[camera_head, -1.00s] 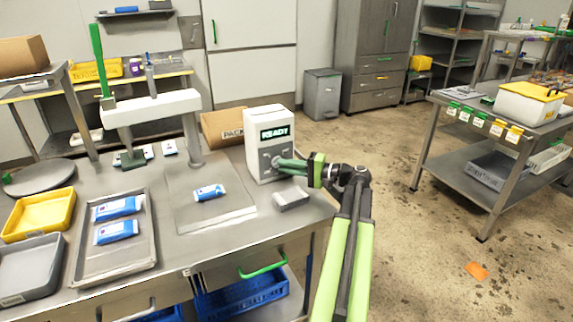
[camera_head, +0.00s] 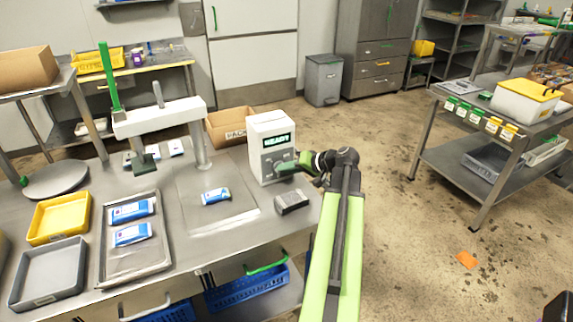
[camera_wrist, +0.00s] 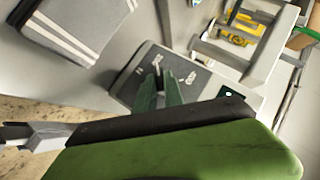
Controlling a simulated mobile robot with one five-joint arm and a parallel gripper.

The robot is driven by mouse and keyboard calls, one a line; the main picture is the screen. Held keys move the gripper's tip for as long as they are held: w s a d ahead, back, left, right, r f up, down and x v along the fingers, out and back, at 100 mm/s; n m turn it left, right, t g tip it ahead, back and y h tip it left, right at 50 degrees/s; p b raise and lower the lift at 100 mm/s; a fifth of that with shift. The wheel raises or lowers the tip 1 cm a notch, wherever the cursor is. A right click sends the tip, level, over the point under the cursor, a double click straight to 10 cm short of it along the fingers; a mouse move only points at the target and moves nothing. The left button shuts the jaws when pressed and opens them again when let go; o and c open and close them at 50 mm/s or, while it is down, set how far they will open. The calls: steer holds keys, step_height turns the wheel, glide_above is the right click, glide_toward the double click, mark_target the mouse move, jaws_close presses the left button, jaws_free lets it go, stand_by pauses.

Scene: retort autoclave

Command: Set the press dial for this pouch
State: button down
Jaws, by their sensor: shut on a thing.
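The press control box (camera_head: 271,146) is white, with a grey panel and a dark display reading READY, at the right of the steel table. My gripper (camera_head: 288,168) is at the lower part of its panel, shut on the dial, which the fingers hide. In the wrist view, my green fingertips (camera_wrist: 158,90) meet the grey panel (camera_wrist: 165,65), with small white marks around them. A blue and white pouch (camera_head: 216,195) lies flat on the plate left of the box. The white press (camera_head: 160,113) with its green lever (camera_head: 108,78) stands behind the pouch.
A grey block (camera_head: 291,201) lies just in front of the box. A metal tray (camera_head: 133,263) with two more pouches, a yellow bin (camera_head: 60,217) and a grey bin (camera_head: 50,272) occupy the table's left.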

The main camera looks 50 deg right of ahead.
stand_by(0.4)
steer(key=c, duration=1.4)
jaws_free()
steer(key=shift+c, duration=0.2)
steer(key=p+v, duration=0.9)
steer(key=v, duration=0.8)
steer(key=shift+a+r, duration=0.2)
steer(key=shift+r, duration=0.05)
steer(key=shift+s, duration=0.2)
